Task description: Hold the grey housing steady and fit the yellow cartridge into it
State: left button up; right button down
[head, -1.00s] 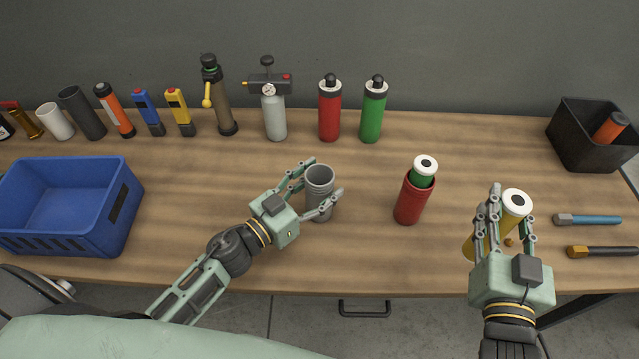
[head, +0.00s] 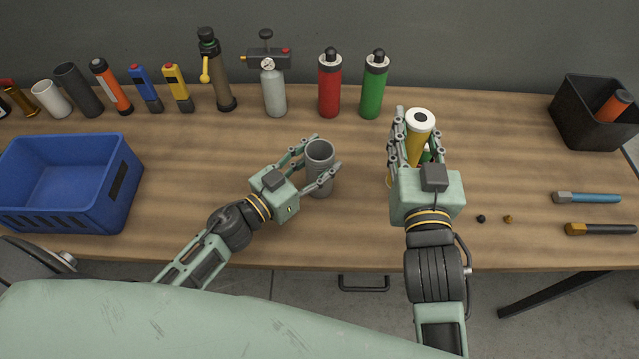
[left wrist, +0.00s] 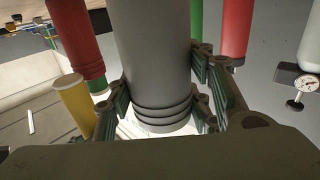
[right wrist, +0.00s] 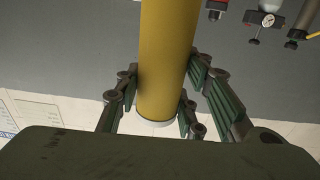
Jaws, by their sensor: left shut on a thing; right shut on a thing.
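The grey housing (head: 319,180) stands upright on the table, its open end up. My left gripper (head: 325,155) is shut around it; the left wrist view shows the fingers on both sides of the ribbed grey body (left wrist: 158,60). My right gripper (head: 418,140) is shut on the yellow cartridge (head: 414,150), which has a white end with a dark centre facing up. The cartridge is to the right of the housing and apart from it. It fills the middle of the right wrist view (right wrist: 165,60) and also shows in the left wrist view (left wrist: 75,108).
A red housing with a green cartridge (head: 427,156) is mostly hidden behind my right gripper. A blue crate (head: 125,195) is at left, a black bin (head: 570,125) at right. Bottles and tools line the back. Two marker-like tools (head: 588,198) lie at right.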

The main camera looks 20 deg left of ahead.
jog(key=a+r+n+g+y, duration=0.1)
jog(key=a+r+n+y, duration=0.1)
jog(key=a, duration=0.6)
jog(key=a+r+n+g+y, duration=0.1)
jog(key=a+r+y, duration=0.15)
jog(key=a, duration=0.55)
notch_tip(320, 180, down, 10)
jog(key=w+a, duration=0.1)
jog(key=shift+r, duration=0.15)
jog(key=shift+w+a+f, duration=0.1)
jog(key=shift+f, duration=0.15)
jog(key=shift+f, duration=0.35)
jog(key=c, duration=1.2)
grip_release()
jog(key=shift+o, duration=0.2)
